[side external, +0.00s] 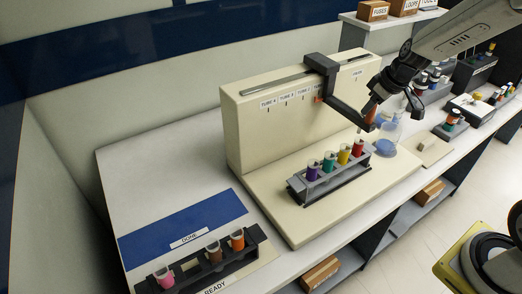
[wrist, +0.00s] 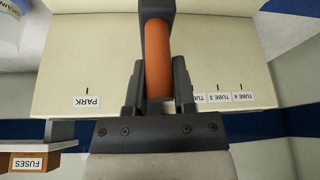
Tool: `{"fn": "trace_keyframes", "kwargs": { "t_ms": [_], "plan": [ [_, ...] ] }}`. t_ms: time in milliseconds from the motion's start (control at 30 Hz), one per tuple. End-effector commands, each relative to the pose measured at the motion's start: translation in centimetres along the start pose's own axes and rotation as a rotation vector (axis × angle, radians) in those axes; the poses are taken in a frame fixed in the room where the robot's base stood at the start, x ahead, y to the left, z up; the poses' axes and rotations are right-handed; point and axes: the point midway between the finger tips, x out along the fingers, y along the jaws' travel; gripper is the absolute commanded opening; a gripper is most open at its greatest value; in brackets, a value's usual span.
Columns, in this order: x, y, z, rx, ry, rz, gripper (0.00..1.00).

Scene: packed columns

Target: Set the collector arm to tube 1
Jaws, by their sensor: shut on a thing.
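The dark grey collector arm (side external: 322,64) sits on the rail along the top of the cream stand (side external: 240,135), between the row of tube labels and the PARK label. Its orange pointer (side external: 318,99) hangs just right of the readable tube labels; the label there is covered. The arm reaches forward over the rack's red-tube end. My gripper (side external: 373,108) is shut on its orange handle (wrist: 159,60), which stands between the fingers in the wrist view. The rack (side external: 330,180) holds purple, green, yellow and red tubes (side external: 358,148). In the wrist view, the pointer is hidden.
A blue DONE area (side external: 185,225) and a dark READY rack (side external: 205,262) with several tubes are at front left. A clear flask (side external: 388,132) and blue disc (side external: 385,147) stand right of the tube rack. A shelf with boxes (side external: 373,10) is behind my arm.

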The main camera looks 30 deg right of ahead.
Motion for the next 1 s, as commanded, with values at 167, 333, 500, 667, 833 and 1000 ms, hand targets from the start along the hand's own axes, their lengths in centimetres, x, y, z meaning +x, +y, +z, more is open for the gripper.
{"fn": "trace_keyframes", "kwargs": {
  "t_ms": [167,333,500,667,833,1000],
  "plan": [
    [-0.14,1.71,0.30,0.002,0.003,0.002,0.00],
    [-0.16,1.79,0.32,0.000,0.002,0.001,0.00],
    [-0.16,1.76,0.31,0.000,0.002,0.002,0.42],
    [-0.15,1.74,0.31,0.000,0.002,0.001,0.67],
    [-0.15,1.72,0.32,0.000,0.002,0.001,0.67],
    [-0.34,1.71,0.30,0.000,0.002,0.001,0.67]
  ]
}}
